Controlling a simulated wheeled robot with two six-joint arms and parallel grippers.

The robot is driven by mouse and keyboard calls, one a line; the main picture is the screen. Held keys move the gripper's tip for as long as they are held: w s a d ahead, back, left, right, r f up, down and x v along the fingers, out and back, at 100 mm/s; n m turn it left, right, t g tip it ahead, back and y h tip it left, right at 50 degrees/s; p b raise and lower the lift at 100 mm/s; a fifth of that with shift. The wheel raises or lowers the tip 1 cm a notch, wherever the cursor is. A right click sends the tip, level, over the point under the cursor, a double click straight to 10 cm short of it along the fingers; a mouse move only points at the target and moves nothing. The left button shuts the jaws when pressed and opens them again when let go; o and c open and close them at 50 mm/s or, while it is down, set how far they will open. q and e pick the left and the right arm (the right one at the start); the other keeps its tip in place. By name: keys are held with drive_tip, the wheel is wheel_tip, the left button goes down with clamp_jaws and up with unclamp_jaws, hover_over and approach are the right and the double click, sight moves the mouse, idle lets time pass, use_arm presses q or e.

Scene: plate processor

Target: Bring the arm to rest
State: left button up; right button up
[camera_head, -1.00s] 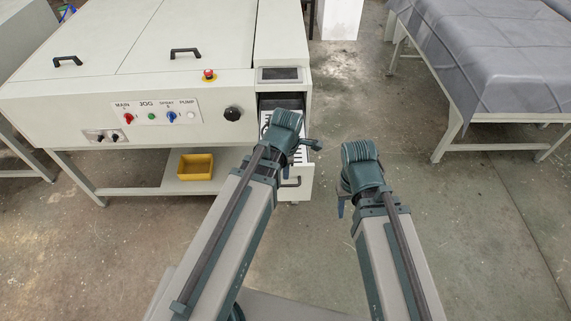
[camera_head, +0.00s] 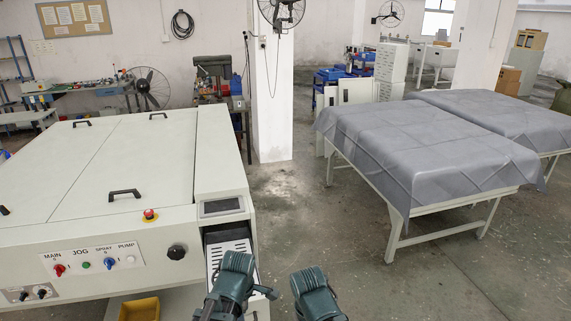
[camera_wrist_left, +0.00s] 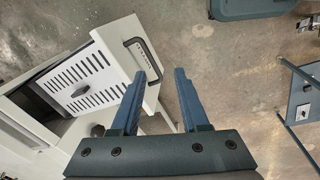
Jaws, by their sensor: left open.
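My left gripper (camera_head: 240,285) is at the bottom of the head view, by the front of the open drawer (camera_head: 216,254) of the plate processor (camera_head: 130,238). The drawer's black handle (camera_wrist_left: 145,60) lies just beyond the left fingertip; I cannot tell the exact gap. A slotted light panel (camera_wrist_left: 82,82) sits inside the drawer. My right gripper (camera_head: 315,293) is to the right of the left one, seen from behind, with its fingers hidden.
The processor has a red stop button (camera_head: 149,215), a dark display (camera_head: 221,206) and a black knob (camera_head: 176,252). A yellow bin (camera_head: 140,309) is below its front. A table under a grey sheet (camera_head: 425,150) stands at right. Open floor lies between.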

use_arm(q)
drive_tip(key=s+d+f+m+g+b, duration=0.1)
drive_tip(key=s+d+f+m+b, duration=0.2)
drive_tip(key=m, duration=0.7)
drive_tip(key=s+d+f+m+b, duration=0.3)
drive_tip(key=s+f+m+b, duration=0.2)
drive_tip(key=m, duration=0.6)
drive_tip(key=shift+d+f+g+y, duration=0.3)
drive_tip(key=shift+d+f+g, duration=0.1)
drive_tip(key=shift+f, duration=0.2)
